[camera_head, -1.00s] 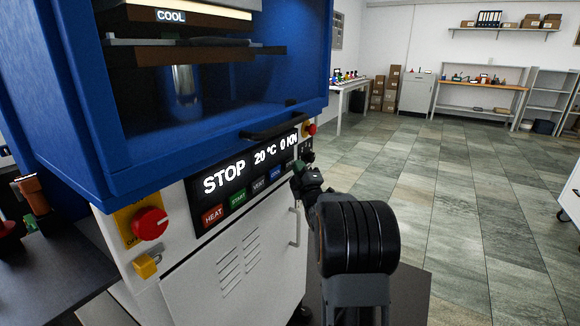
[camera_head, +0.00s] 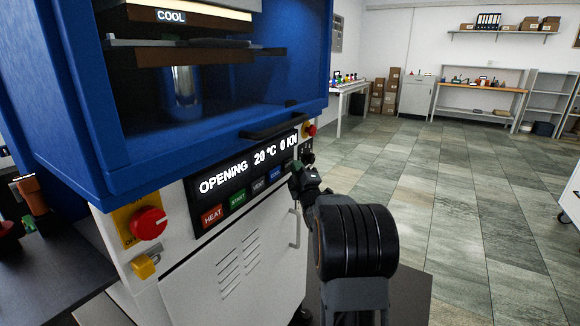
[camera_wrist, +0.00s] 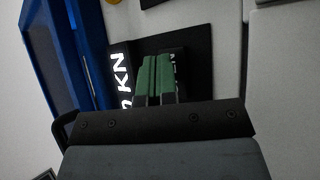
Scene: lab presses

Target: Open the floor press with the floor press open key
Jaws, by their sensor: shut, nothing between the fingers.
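The floor press (camera_head: 85,100) has a blue frame with an open front above a white cabinet. Its display (camera_head: 225,178) reads "OPENING 20 °C 0 KN". My gripper (camera_head: 296,170) is at the right end of the control panel, and its green fingertips also show in the wrist view (camera_wrist: 153,68). The fingers are shut with nothing between them, pointing at dark keys on a black plate (camera_wrist: 198,45). The fingertips partly hide these keys and their lettering, so I cannot tell whether they touch the open key.
A black handle (camera_head: 275,126) juts out above the panel. HEAT (camera_head: 213,215), START (camera_head: 238,200), VENT (camera_head: 258,187) and COOL (camera_head: 275,175) keys line the panel. A red knob (camera_head: 149,223) is at the left.

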